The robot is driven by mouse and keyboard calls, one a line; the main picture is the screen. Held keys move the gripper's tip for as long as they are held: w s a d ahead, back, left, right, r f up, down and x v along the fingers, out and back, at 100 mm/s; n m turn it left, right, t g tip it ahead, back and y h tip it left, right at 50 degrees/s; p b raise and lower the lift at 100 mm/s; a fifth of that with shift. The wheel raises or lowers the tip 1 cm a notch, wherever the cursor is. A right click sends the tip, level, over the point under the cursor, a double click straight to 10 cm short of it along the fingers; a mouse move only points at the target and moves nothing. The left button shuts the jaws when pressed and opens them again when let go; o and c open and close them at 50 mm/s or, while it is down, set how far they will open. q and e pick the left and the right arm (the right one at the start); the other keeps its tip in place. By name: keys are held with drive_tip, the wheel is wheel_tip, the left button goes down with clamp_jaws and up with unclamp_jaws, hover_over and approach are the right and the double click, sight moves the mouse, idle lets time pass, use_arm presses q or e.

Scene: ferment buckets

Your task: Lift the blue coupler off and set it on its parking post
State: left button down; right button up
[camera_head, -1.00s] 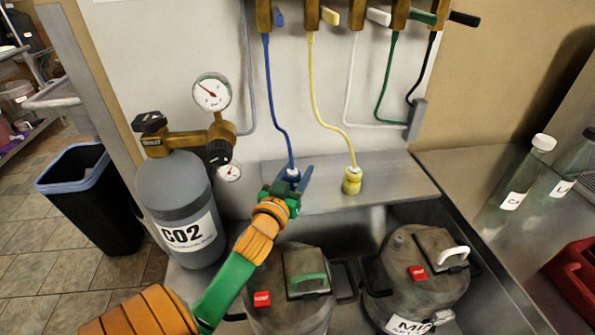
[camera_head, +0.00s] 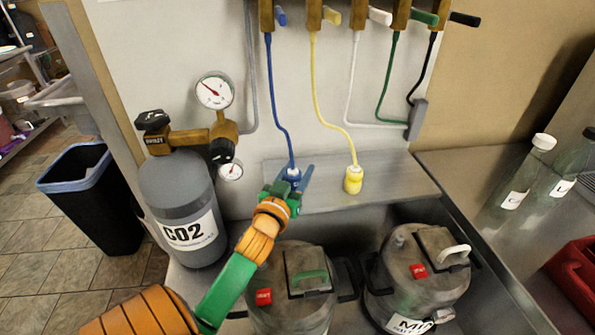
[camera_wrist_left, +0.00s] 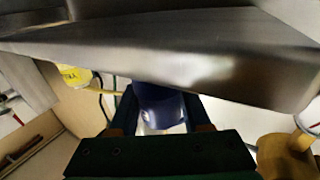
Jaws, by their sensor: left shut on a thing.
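The blue coupler (camera_head: 292,174) is at the end of the blue hose, over the left part of the steel ledge (camera_head: 330,197). My left gripper (camera_head: 294,183) is shut on it. In the left wrist view the blue coupler (camera_wrist_left: 160,104) sits between the two fingers, close to the ledge's metal face (camera_wrist_left: 150,60). The gripper hides its lower end, so I cannot tell whether it touches a post or the ledge. No blue parking post shows. My right gripper is out of view.
The yellow coupler (camera_head: 353,180) stands on the ledge to the right. Two lidded kegs (camera_head: 290,312) (camera_head: 405,285) stand in the basin below. The CO2 cylinder (camera_head: 180,205) with gauges is left of my arm. Coloured hoses hang from taps above.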

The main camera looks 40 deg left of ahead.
use_arm(q)
drive_tip(key=shift+s+d+f, duration=0.1)
drive_tip(key=shift+f, duration=0.5)
drive_tip(key=shift+s+d+f, duration=0.1)
drive_tip(key=shift+f, duration=0.5)
unclamp_jaws()
drive_tip(key=shift+s, duration=0.1)
drive_tip(key=shift+w+a+r+p, duration=0.1)
drive_tip(key=shift+w+r+p, duration=0.1)
drive_tip(key=shift+r+p, duration=0.95)
drive_tip(key=shift+w+r+p, duration=0.5)
drive_tip(key=shift+r+p, duration=0.15)
drive_tip(key=shift+p, duration=0.15)
drive_tip(key=r+p, duration=0.3)
drive_tip(key=shift+s+r, duration=0.15)
drive_tip(key=shift+s, duration=0.1)
drive_tip(key=shift+w+r+p, duration=0.1)
drive_tip(key=shift+r+p, duration=0.5)
drive_tip(key=shift+p, duration=0.15)
drive_tip(key=shift+a, duration=0.1)
